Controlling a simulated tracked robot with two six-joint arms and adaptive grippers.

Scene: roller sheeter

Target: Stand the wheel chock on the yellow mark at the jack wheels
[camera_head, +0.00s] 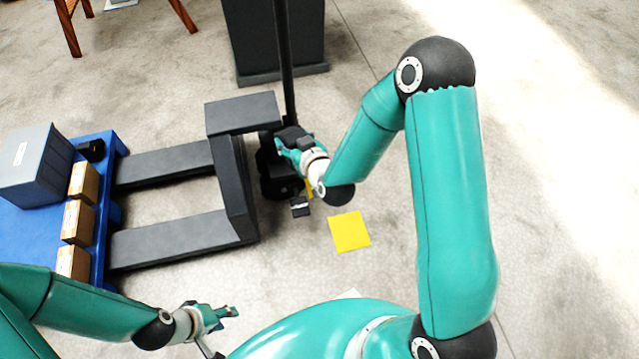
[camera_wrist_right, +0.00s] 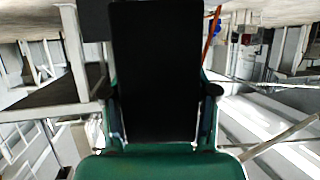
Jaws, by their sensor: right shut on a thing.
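My right gripper (camera_head: 288,141) is beside the base of the pallet jack (camera_head: 232,190), close to its upright pole. It is shut on a black block, the wheel chock (camera_wrist_right: 155,70), which fills the space between the fingers in the right wrist view. In the head view the chock is hard to tell from the dark jack parts. A yellow square (camera_head: 349,231) lies bare on the floor right of the jack. Another bit of yellow (camera_head: 308,188) shows beside the jack wheels, mostly hidden by my right wrist. My left gripper (camera_head: 232,312) is low at the front, holding nothing visible; its finger gap is unclear.
A blue pallet (camera_head: 30,230) at the left carries a grey bin (camera_head: 36,165), several cartons (camera_head: 77,223) and a small black item (camera_head: 91,150). A dark cabinet (camera_head: 275,40) stands behind the jack. A wooden chair (camera_head: 70,30) is at the back left. Floor between the jack forks is clear.

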